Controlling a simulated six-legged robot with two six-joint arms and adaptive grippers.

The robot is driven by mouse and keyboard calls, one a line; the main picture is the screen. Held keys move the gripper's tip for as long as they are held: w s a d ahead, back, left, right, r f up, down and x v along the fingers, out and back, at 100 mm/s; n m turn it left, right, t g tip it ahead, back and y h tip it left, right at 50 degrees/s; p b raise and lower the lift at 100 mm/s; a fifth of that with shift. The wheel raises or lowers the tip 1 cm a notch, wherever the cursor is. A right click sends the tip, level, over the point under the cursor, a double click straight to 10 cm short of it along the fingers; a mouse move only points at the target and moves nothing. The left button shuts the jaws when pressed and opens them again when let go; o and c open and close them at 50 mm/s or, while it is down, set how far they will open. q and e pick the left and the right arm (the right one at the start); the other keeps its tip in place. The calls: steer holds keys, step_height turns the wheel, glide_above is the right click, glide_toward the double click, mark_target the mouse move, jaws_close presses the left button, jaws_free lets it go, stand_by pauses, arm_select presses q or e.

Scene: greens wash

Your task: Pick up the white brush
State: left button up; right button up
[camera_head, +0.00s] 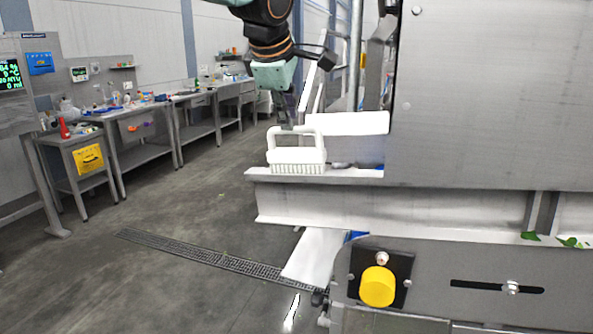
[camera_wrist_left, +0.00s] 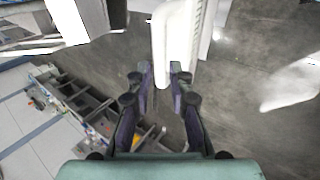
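The white brush (camera_head: 297,157) is at the left end of the metal ledge in the head view, bristles down and loop handle up. My left gripper (camera_head: 285,118) comes down from above and its fingertips are at the top of the handle. I cannot tell whether the bristles touch the ledge. My right gripper is not in view.
The metal ledge (camera_head: 360,205) belongs to a large steel machine (camera_head: 490,95) on the right. A yellow knob (camera_head: 377,287) is on its front. Green leaf bits (camera_head: 570,241) lie at the lower right. Workbenches (camera_head: 150,125) stand at the left; the floor between is clear.

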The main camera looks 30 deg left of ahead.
mark_target(294, 131)
arm_select(q)
steer(key=x, duration=0.5)
steer(key=shift+w+d+f+p, duration=0.15)
steer(key=shift+w+f+p, duration=0.05)
steer(key=shift+f+p, duration=0.1)
steer(key=shift+s+d+r, duration=0.15)
steer(key=shift+s+r, duration=0.05)
steer(key=shift+c, duration=0.6)
steer(key=shift+w+f, duration=0.1)
jaws_close()
